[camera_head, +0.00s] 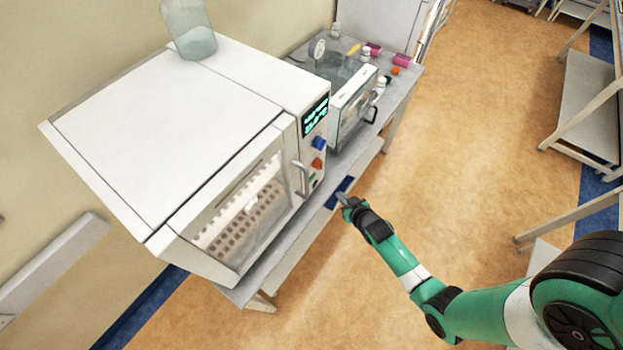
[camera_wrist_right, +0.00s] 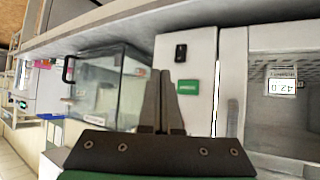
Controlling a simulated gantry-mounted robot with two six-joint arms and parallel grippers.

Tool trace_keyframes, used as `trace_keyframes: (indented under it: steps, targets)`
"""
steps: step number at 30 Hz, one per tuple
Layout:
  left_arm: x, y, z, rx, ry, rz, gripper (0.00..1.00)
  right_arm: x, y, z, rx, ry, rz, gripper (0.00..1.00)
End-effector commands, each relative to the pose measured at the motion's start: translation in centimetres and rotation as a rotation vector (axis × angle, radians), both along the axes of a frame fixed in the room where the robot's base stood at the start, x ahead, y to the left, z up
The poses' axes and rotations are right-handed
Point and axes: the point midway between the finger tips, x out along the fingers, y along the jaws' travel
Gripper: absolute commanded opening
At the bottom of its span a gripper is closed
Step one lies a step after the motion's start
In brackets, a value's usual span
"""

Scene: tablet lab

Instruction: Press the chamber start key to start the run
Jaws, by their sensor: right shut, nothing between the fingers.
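The chamber (camera_head: 160,100) is a large white cabinet with a glass door on the left side of the head view. Its control strip carries a lit display (camera_head: 315,115), a blue knob (camera_head: 319,143), an orange-red knob (camera_head: 317,163) and a small green key (camera_head: 313,180) low down. In the right wrist view the green key (camera_wrist_right: 188,87) shows with faint lettering, just right of the fingertips. My right gripper (camera_head: 342,197) is shut and empty, in front of the lower control strip and apparently apart from it; its fingers also show in the wrist view (camera_wrist_right: 161,75). My left gripper is out of view.
A black switch (camera_wrist_right: 181,52) sits near the green key. The door handle (camera_head: 301,178) sticks out beside the strip. A smaller glass-fronted box (camera_head: 352,110) and small items stand farther along the bench. A glass jar (camera_head: 190,35) stands on the chamber. Open floor lies right.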

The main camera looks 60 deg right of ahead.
Motion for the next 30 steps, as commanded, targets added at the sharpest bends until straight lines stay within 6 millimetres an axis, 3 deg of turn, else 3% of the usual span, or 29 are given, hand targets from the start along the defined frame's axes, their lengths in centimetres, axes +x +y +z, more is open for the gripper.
trace_keyframes:
  steps: [18, 30]
  targets:
    - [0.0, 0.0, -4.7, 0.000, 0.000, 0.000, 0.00, 7.7, -0.8, -0.2, -0.003, -0.002, 0.002, 0.00]
    - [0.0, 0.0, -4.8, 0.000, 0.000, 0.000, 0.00, 8.4, -0.8, 0.0, -0.001, -0.001, 0.000, 0.00]
